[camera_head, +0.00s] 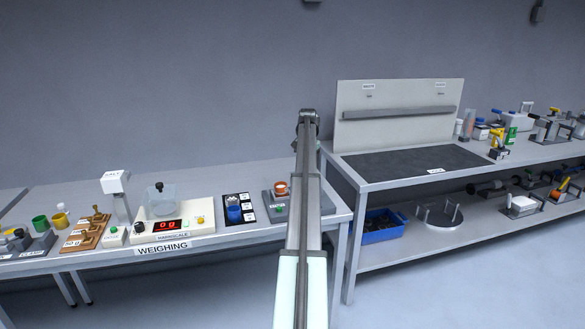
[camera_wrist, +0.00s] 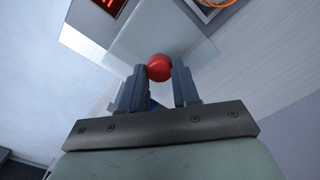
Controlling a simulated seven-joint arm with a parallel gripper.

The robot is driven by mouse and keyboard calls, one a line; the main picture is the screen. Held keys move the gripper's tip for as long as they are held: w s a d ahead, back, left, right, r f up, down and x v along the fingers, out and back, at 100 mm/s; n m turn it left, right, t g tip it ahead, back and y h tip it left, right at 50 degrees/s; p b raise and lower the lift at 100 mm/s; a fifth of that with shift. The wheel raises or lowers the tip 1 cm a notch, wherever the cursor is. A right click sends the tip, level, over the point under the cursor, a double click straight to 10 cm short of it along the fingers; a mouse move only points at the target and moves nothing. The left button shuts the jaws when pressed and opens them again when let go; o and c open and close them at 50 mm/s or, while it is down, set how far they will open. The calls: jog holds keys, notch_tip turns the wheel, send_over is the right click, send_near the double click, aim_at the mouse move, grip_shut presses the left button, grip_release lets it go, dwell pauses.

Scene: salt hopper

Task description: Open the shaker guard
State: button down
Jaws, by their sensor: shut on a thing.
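In the wrist view, my gripper (camera_wrist: 156,78) is shut on a round red knob (camera_wrist: 159,65), with one finger on each side of it. The knob sits against a clear, pale panel (camera_wrist: 150,35), which looks like the shaker guard. A small bit of blue shows between the fingers, too hidden to name. In the head view, my arm runs up the middle, and neither my gripper nor the red knob can be made out there. I cannot tell from these frames how far the guard is open.
In the head view, the left bench holds a scale (camera_head: 168,226) with a red display, a dark panel with a blue part (camera_head: 234,214), and a grey unit with an orange-red top (camera_head: 281,187). The right bench has a dark mat (camera_head: 410,162) and a blue bin (camera_head: 377,226) below.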

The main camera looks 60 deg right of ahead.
jog(key=shift+s+d, duration=0.35)
jog(key=c, duration=0.8)
grip_release()
notch_tip(320, 180, up, 14)
jog(key=shift+f, duration=0.1)
dwell(0.3)
